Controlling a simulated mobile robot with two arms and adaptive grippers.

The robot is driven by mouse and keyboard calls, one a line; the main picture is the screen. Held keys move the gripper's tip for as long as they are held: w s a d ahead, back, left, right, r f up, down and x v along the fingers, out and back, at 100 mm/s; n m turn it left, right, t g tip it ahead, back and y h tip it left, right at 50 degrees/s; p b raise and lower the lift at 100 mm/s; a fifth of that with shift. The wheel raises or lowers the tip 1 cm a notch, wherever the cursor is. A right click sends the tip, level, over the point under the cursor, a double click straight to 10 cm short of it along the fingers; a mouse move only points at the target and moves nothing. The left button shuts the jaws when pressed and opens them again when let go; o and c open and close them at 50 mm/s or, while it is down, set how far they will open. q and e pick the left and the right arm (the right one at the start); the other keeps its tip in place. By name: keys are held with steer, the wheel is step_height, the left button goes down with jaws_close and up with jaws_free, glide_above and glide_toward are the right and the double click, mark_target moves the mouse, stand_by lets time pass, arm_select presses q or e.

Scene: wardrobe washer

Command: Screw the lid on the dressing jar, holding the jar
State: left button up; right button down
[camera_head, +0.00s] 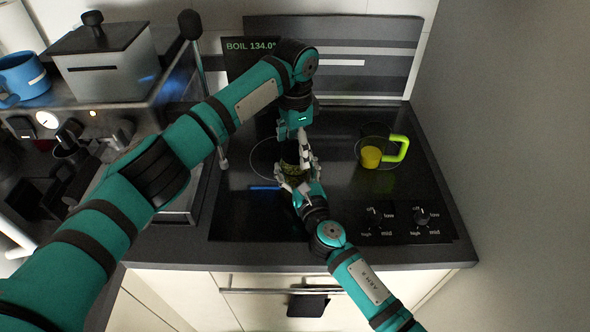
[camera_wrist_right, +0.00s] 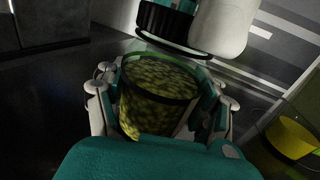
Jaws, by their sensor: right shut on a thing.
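The dressing jar (camera_wrist_right: 155,95) is clear with green, speckled contents and looks open at the top in the right wrist view. My right gripper (camera_head: 297,180) is shut around the jar's sides and holds it over the cooktop. It also shows in the right wrist view (camera_wrist_right: 160,110). The black ribbed lid (camera_wrist_right: 165,20) is just above the jar's mouth, apart from its rim. My left gripper (camera_head: 295,137) points down from above, and its pale finger (camera_wrist_right: 222,25) is beside the lid. The jaws are partly hidden, but the lid hangs in the air at them.
A mug (camera_head: 398,149) with a bright green handle and yellow contents stands on the cooktop (camera_head: 340,205), right of the jar. Control knobs (camera_head: 422,214) are at the front right. A coffee machine (camera_head: 110,100) with a blue cup (camera_head: 25,78) is at the left. A grey wall bounds the right.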

arm_select(q)
step_height(320, 180, up, 12)
stand_by(0.7)
arm_select(e)
steer(key=shift+c, duration=0.3)
jaws_free()
steer(key=v, duration=1.1)
steer(key=shift+s+d, duration=0.15)
steer(key=shift+s, duration=0.3)
